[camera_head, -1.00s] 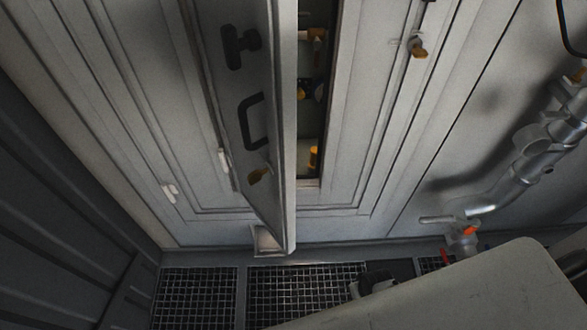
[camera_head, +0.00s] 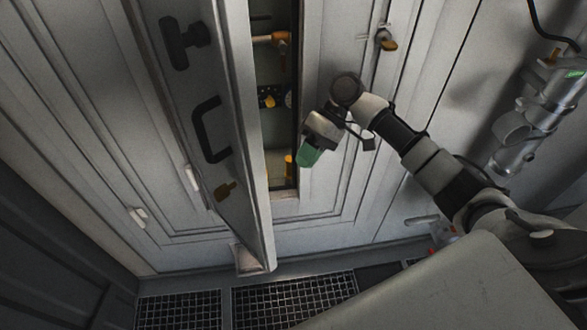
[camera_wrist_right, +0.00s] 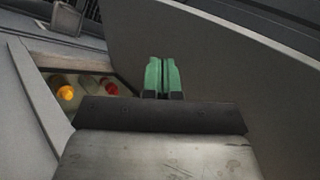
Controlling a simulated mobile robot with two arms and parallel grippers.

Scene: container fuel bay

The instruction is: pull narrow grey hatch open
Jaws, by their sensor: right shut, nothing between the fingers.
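The narrow grey hatch (camera_head: 195,110) stands part open in the head view, hinged on its left side. My right gripper (camera_head: 309,156) has green fingers, is shut and empty, and hangs just right of the opening, apart from the hatch's free edge. In the right wrist view the shut green fingers (camera_wrist_right: 162,76) point toward a large grey panel (camera_wrist_right: 200,50). My left gripper is out of view.
A brass latch (camera_head: 386,38) sits on the frame right of the opening. Silver pipes (camera_head: 535,120) run along the right wall. Grated floor panels (camera_head: 290,300) lie below the hatch. In the right wrist view a recess holds yellow (camera_wrist_right: 66,92) and red (camera_wrist_right: 109,86) parts.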

